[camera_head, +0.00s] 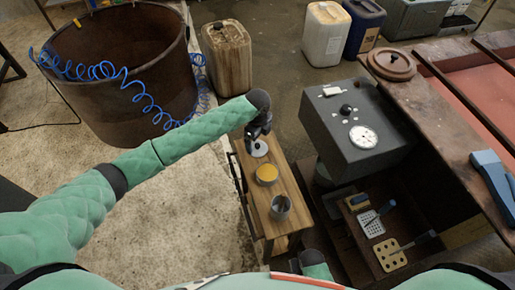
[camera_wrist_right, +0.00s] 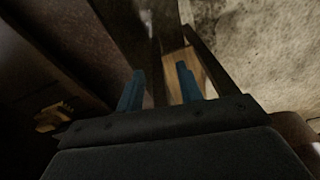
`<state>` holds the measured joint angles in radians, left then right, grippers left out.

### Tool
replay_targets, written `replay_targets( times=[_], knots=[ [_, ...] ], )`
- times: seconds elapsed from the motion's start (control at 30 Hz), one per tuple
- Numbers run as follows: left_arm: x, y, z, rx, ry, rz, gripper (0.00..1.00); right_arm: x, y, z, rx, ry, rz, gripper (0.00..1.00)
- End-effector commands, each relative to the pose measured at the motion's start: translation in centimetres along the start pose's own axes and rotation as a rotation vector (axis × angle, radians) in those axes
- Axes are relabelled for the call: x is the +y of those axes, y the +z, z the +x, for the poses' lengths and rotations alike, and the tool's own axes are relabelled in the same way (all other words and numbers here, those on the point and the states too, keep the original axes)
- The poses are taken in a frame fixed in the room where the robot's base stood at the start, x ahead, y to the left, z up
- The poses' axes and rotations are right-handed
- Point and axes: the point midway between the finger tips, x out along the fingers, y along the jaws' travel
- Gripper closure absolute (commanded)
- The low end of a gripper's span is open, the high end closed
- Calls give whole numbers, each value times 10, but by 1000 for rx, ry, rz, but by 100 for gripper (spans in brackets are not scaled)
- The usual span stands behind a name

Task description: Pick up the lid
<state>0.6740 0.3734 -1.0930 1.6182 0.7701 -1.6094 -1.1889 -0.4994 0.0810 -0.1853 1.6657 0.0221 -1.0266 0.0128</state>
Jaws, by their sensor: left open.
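My left gripper (camera_head: 257,138) is open and points down over the far end of a narrow wooden bench (camera_head: 256,208). A small pale grey disc (camera_head: 258,150), which looks like a lid, is right below its fingers; whether they touch it I cannot tell. A larger brown round lid with a knob (camera_head: 391,65) lies on the wooden surface at the right, well away from both grippers. My right gripper shows in the right wrist view with two blue fingers apart (camera_wrist_right: 160,88) and nothing between them.
On the bench stand a yellow-topped round container (camera_head: 267,174) and a metal cup (camera_head: 281,208). A dark grey box (camera_head: 355,125) with a white dial is to the right. Perforated tools (camera_head: 390,254) lie in a low compartment. A rusty drum (camera_head: 120,70) stands at the left.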

Motion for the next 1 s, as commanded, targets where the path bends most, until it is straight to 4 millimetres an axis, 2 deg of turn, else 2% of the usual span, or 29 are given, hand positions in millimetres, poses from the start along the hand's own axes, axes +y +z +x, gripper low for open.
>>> replay_targets(
  times=[0.1,0.37,0.53,0.7,1.0],
  knots=[
    [-5,14,-2,-19,16,29,0,-4,-4,0,4,-4,3,64],
    [-6,19,13,-22,25,42,0,0,5,3,5,1,-1,64],
    [-7,19,25,-22,24,43,0,9,22,21,-7,12,-8,64],
    [-9,20,37,-22,25,42,0,15,19,39,11,21,-13,64],
    [-12,22,68,-22,24,42,0,23,34,69,28,30,-19,64]
  ],
)
